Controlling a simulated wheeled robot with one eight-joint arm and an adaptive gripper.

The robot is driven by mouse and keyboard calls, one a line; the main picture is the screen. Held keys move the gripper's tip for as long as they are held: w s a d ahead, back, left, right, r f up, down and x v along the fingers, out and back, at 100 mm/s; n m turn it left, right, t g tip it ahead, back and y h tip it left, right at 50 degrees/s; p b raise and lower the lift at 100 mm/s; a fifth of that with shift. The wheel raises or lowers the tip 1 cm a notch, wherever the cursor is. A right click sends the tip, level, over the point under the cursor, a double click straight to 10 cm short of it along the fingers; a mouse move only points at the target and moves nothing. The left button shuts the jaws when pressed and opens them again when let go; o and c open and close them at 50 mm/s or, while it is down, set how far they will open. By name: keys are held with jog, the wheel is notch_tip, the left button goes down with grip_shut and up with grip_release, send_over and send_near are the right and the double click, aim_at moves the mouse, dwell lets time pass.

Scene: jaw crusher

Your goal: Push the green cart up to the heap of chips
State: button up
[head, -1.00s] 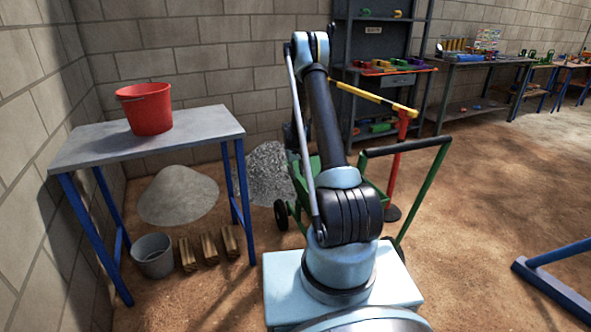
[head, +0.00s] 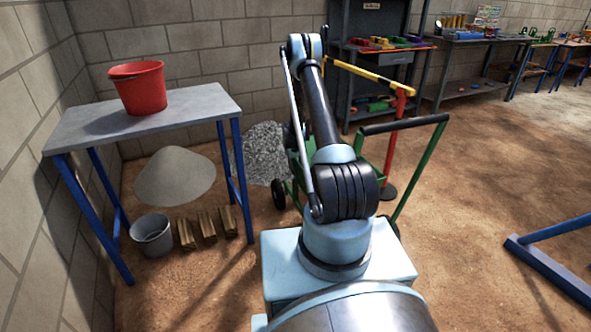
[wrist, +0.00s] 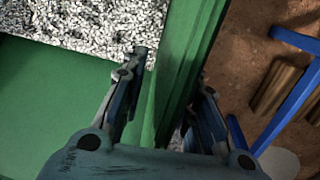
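The green cart (head: 296,163) stands beyond my arm, which hides much of it. Its black wheel (head: 279,193) shows at left and its dark handle bar (head: 404,124) at right. The heap of grey chips (head: 262,150) lies against the back wall, just behind the cart. In the wrist view the chips (wrist: 75,22) lie right beyond the cart's green edge (wrist: 40,75); whether they touch is not clear. My gripper (wrist: 173,75) has its fingers apart, one on each side of a green cart wall (wrist: 185,60). In the head view my gripper is hidden.
A table (head: 200,112) with a red bucket (head: 139,88) stands at left. Under it are a pale heap (head: 175,178), a grey bucket (head: 152,236) and wooden blocks (head: 208,227).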

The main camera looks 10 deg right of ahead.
grip_shut()
jog(key=shift+w, duration=0.1)
dwell(0.3)
